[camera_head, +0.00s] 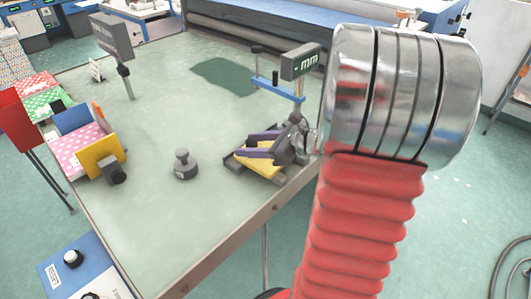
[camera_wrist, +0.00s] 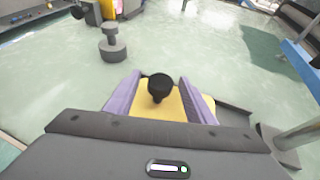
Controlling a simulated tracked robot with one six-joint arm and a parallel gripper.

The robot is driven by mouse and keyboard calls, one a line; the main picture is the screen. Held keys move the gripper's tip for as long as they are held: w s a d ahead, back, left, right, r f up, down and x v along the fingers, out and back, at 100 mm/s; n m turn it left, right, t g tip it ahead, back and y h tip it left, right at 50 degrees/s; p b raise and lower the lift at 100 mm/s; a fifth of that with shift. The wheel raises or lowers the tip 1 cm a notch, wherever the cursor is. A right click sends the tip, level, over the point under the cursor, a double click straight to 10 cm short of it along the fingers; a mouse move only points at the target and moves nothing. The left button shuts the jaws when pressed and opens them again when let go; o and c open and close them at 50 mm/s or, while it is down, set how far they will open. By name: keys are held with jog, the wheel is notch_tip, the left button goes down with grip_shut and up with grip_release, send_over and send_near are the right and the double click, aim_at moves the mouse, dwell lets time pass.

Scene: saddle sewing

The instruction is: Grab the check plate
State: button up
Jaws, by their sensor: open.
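A yellow plate, which looks like the check plate (camera_head: 262,164), lies on a dark grey stand near the right front edge of the table. In the wrist view the yellow plate (camera_wrist: 171,105) has a black round knob (camera_wrist: 159,86) standing on it. My gripper (camera_head: 246,146) is over the plate, with its purple fingers pointing left. In the wrist view my gripper (camera_wrist: 160,78) is open, with one finger on each side of the knob and a gap to each. I cannot tell how high the fingers are above the plate. Part of the plate is hidden under the gripper.
A grey weight-like piece (camera_head: 185,165) stands left of the gripper. A fixture with yellow and blue plates (camera_head: 102,151) stands further left. A blue-armed gauge with an "mm" display (camera_head: 300,62) stands close behind the gripper. The middle of the table (camera_head: 165,115) is clear.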

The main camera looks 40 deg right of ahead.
dwell(0.4)
grip_shut()
dwell(0.4)
jog(key=shift+r, duration=0.1)
notch_tip(320, 180, up, 10)
jog(key=shift+f, duration=0.1)
dwell(0.6)
dwell(0.4)
